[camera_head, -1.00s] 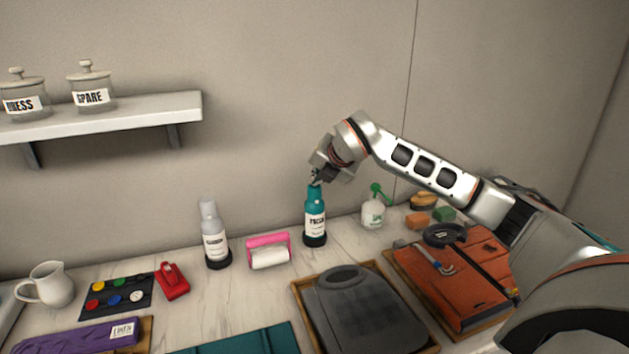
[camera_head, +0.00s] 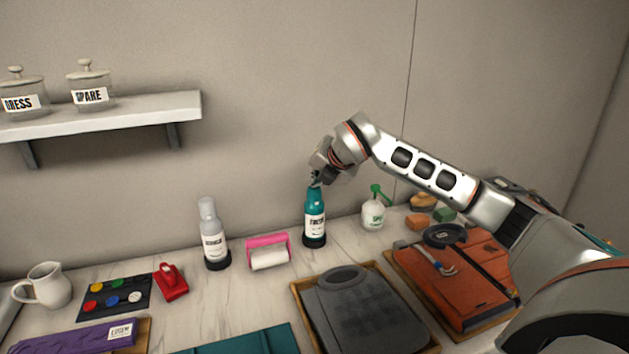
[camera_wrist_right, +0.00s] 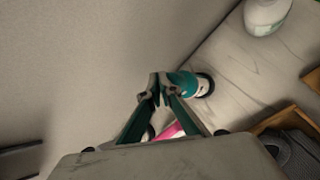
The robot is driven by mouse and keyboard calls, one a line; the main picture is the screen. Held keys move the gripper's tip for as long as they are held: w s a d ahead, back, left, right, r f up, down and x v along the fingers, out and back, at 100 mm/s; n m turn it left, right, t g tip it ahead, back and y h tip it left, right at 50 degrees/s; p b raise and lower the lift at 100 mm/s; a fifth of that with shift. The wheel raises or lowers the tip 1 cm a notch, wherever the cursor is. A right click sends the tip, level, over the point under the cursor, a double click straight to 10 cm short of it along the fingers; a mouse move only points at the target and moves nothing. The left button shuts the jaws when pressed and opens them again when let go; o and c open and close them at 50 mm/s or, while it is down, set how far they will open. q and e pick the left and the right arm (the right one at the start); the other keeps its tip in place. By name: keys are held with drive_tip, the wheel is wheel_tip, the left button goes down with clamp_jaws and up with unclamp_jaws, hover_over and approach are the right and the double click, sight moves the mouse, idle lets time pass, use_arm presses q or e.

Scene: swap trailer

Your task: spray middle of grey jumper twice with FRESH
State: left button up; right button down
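The teal FRESH bottle (camera_head: 315,203) stands upright in a black base on the counter, by the back wall. My right gripper (camera_head: 317,179) is at its top, reaching in from the right. In the right wrist view the fingers (camera_wrist_right: 156,88) converge to a narrow gap at the top of the bottle (camera_wrist_right: 186,84) and look closed on it; the exact contact is partly hidden. The folded grey jumper (camera_head: 365,310) lies in a wooden tray (camera_head: 404,304) in front of the bottle. My left gripper is not in view.
A white spray bottle (camera_head: 213,238) and a pink lint roller (camera_head: 268,253) stand left of the teal bottle. A round white bottle with green top (camera_head: 373,212) stands to its right. An orange folded garment (camera_head: 465,280) lies at right, under my arm.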

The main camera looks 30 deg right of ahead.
drive_tip(key=shift+s+a+f, duration=0.15)
drive_tip(key=shift+f, duration=0.55)
drive_tip(key=shift+w+r+p, duration=0.2)
drive_tip(key=shift+r+p, duration=0.95)
drive_tip(key=shift+r, duration=0.55)
drive_tip(key=shift+r+p, duration=0.8)
drive_tip(key=shift+r, duration=0.75)
drive_tip(key=shift+w, duration=0.1)
